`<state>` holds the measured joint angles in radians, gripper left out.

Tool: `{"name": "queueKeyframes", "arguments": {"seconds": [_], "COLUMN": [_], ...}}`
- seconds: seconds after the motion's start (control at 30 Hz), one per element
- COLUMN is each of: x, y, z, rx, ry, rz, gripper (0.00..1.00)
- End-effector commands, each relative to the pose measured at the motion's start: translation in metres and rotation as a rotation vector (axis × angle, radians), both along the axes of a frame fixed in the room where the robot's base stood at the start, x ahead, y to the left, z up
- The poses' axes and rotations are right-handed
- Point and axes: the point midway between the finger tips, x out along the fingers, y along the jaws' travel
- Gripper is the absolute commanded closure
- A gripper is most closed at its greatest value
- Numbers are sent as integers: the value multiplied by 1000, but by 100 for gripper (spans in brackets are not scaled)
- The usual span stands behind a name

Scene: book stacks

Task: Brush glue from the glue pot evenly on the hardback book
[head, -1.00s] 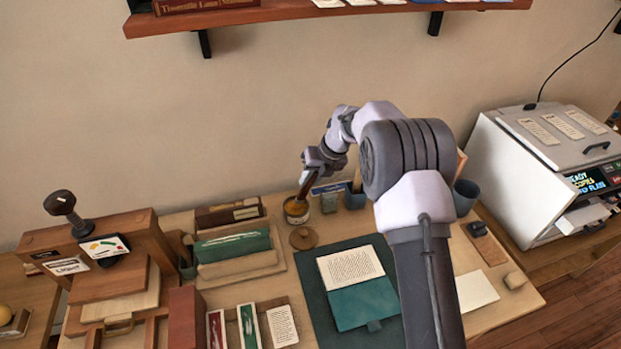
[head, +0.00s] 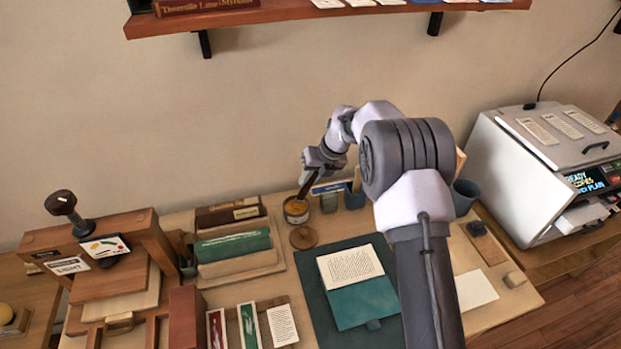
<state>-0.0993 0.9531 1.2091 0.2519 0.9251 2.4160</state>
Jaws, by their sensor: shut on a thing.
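The glue pot (head: 296,214) stands open near the back of the table, with yellowish glue inside. My gripper (head: 309,182) is above the pot, shut on a dark thin brush (head: 303,194) that points down into its mouth. How deep the bristles sit is hidden. The hardback book (head: 366,303) lies on a dark green mat (head: 313,286) at the front middle, with a teal cover and a printed page on its upper part.
A round wooden lid (head: 303,237) lies just in front of the pot. Books in a wooden holder (head: 240,273) and a wooden press (head: 150,232) stand to the left. A blue cup (head: 466,196) and a white machine (head: 545,170) are on the right. A shelf (head: 330,12) hangs above.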

Motion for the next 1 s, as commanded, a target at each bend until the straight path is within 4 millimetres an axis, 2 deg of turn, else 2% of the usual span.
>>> {"name": "queueKeyframes", "arguments": {"seconds": [0.17,0.7,1.0], "x": [-1,0,0], "y": [0,0,0], "z": [9,71,69], "rx": [-1,0,0], "ry": [2,1,1], "rz": [1,-1,-1], "gripper": [100,100,100]}}
